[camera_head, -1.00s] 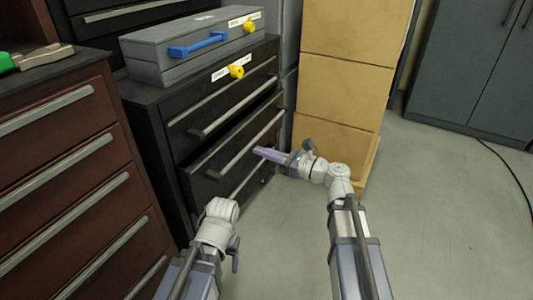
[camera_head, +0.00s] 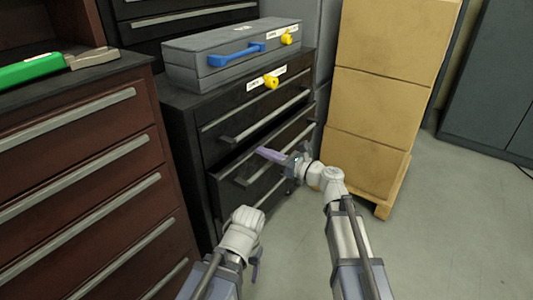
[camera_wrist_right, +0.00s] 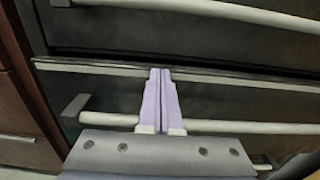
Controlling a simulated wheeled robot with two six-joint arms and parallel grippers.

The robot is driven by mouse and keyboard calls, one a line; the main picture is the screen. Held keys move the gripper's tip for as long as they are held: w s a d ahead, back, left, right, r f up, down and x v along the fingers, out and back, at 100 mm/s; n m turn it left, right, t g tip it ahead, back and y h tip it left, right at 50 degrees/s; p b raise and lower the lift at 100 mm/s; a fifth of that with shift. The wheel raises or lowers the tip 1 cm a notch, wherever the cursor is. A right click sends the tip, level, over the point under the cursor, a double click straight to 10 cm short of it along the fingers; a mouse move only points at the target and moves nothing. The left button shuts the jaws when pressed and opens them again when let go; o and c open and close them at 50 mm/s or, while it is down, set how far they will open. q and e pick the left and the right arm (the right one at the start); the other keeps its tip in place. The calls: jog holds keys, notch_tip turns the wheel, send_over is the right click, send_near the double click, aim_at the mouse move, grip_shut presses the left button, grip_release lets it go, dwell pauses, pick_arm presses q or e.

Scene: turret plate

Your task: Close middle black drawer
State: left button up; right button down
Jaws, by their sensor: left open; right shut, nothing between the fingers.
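The black cabinet (camera_head: 183,150) stands centre left in the head view. Its middle drawer (camera_head: 225,183) sticks out a little past the drawer above, with a grey bar handle. In the right wrist view the drawer's front (camera_wrist_right: 245,100) and handle (camera_wrist_right: 235,127) fill the middle. My right gripper (camera_head: 262,152) is shut and empty, its lilac fingers (camera_wrist_right: 160,75) pointing at this front and crossing over the handle. I cannot tell whether they touch. My left gripper (camera_head: 255,265) is open and empty, low in front of the cabinet, apart from it; its fingers are partly hidden.
A grey case (camera_head: 230,55) with a blue handle lies on the cabinet. A brown drawer unit (camera_head: 85,170) stands close on the left, stacked cardboard boxes (camera_head: 385,110) on a pallet on the right. The floor (camera_head: 450,230) at right is clear.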

aim_at(253, 146)
jog(key=shift+w, duration=0.1)
jog(key=x, duration=0.4)
jog(key=shift+w+a, duration=0.2)
jog(key=shift+a, duration=0.1)
pick_arm(q)
jog(key=shift+d, duration=0.1)
pick_arm(e)
jog(key=shift+r, duration=0.1)
jog(key=shift+s, duration=0.1)
